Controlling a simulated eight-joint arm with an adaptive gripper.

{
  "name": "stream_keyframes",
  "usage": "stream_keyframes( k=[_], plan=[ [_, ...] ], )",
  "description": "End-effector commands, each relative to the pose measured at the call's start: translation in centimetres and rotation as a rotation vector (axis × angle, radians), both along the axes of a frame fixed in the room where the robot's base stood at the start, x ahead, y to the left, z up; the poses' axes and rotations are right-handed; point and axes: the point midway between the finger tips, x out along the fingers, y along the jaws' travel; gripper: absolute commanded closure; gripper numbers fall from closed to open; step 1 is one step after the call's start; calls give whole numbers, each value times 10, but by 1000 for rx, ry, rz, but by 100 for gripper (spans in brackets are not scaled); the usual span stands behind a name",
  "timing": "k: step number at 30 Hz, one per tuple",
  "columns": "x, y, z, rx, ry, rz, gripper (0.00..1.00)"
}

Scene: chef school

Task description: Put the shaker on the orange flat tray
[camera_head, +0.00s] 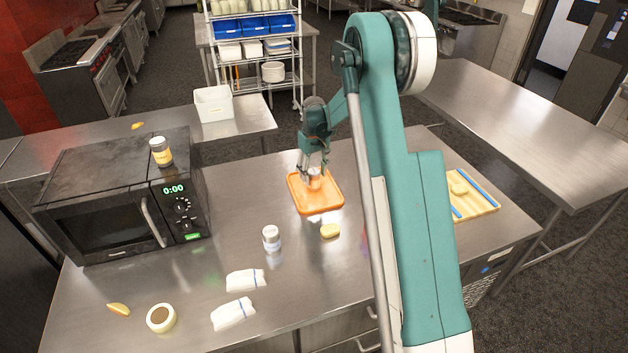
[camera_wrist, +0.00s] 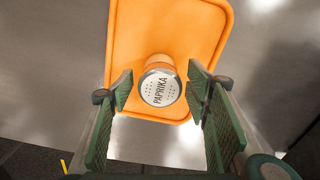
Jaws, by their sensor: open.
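A shaker with a silver lid marked PAPRIKA (camera_wrist: 160,88) stands upright on the orange flat tray (camera_wrist: 205,25), close to one edge of it. In the head view this shaker (camera_head: 314,181) is partly hidden by my gripper, and the tray (camera_head: 318,209) lies on the steel table. My gripper (camera_head: 313,170) is over the tray. In the wrist view my gripper (camera_wrist: 160,92) is open, with one finger on each side of the shaker and visible gaps between.
Another white-lidded shaker (camera_head: 271,238) stands left of the tray, and a yellow-labelled one (camera_head: 161,152) on the microwave (camera_head: 105,215). A yellow piece (camera_head: 330,231) lies by the tray's front edge. Folded cloths (camera_head: 240,280) lie in front. A wooden board (camera_head: 474,203) is right.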

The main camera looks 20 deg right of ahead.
Motion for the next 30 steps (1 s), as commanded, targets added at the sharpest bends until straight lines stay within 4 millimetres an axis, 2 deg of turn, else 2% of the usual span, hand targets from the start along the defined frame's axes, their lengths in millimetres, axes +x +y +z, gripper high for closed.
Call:
stream_keyframes(
  k=[9, 15, 21, 30],
  plan=[
    [-1, 0, 53, 0, 0, 0, 52],
    [0, 0, 74, 0, 0, 0, 52],
    [0, 0, 82, 0, 0, 0, 52],
    [0, 0, 83, 0, 0, 0, 52]
  ],
)
